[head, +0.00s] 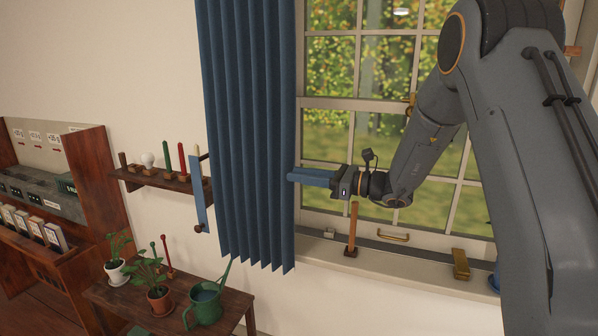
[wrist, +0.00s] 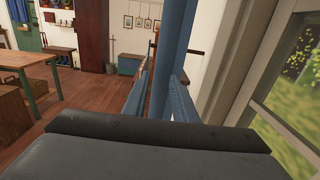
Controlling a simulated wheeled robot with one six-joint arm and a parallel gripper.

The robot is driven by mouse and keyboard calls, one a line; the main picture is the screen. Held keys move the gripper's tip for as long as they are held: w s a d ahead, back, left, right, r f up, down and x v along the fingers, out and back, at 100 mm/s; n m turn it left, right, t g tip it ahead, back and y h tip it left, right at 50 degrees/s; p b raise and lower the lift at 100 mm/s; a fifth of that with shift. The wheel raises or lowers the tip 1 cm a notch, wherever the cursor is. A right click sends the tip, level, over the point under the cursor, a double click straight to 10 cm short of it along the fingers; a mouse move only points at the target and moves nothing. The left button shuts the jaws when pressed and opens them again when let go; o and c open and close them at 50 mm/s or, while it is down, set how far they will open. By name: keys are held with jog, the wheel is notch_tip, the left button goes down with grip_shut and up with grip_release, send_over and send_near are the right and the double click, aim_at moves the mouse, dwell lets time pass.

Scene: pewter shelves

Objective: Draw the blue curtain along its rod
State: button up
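The blue curtain (head: 250,130) hangs in folds over the left part of the window, its lower hem near the sill. Its rod is out of the head view above. My gripper (head: 292,177) has blue fingers and reaches from the right to the curtain's right edge. In the wrist view the fingers of my gripper (wrist: 166,72) stand apart, with the curtain's edge (wrist: 174,35) showing between them. A gap shows beside the left finger, so it looks open around the edge; contact is unclear.
A wooden peg (head: 352,230) and a brass block (head: 461,264) stand on the window sill below my arm. A wall shelf (head: 155,180) is left of the curtain. A table with potted plants and a green watering can (head: 205,304) stands below.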

jog(key=shift+w+a, duration=0.15)
jog(key=shift+a, duration=0.3)
jog(key=shift+c, duration=0.4)
grip_shut()
dwell(0.8)
